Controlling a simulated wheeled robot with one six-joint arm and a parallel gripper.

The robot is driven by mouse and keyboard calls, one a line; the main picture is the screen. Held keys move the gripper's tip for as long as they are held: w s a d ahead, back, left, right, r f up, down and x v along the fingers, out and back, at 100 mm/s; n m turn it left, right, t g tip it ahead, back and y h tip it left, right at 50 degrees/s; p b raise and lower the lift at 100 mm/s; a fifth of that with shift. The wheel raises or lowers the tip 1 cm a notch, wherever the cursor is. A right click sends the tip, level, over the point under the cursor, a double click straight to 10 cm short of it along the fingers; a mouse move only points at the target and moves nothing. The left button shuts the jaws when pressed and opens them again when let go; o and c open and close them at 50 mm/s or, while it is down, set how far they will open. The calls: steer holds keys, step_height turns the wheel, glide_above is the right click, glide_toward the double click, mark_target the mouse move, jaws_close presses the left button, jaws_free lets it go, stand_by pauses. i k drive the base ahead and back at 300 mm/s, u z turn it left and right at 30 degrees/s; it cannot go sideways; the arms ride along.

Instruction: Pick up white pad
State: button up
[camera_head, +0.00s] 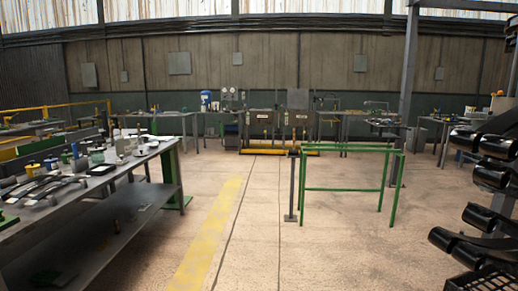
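A flat whitish thing that may be the white pad (152,148) lies near the far right end of the workbench on the left. It is small in the picture, so I cannot tell for sure what it is. The long grey workbench (136,174) carries many small tools, cans and bottles around it. My gripper is not in view.
Curved metal pieces (48,188) lie on the near part of the workbench. A green metal frame (345,189) and a thin dark post (291,188) stand on the floor ahead. Dark rounded parts (486,174) crowd the right edge. The floor beside the yellow stripe (212,235) is clear.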

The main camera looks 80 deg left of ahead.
mark_target(122, 161)
steer(key=u, duration=4.35)
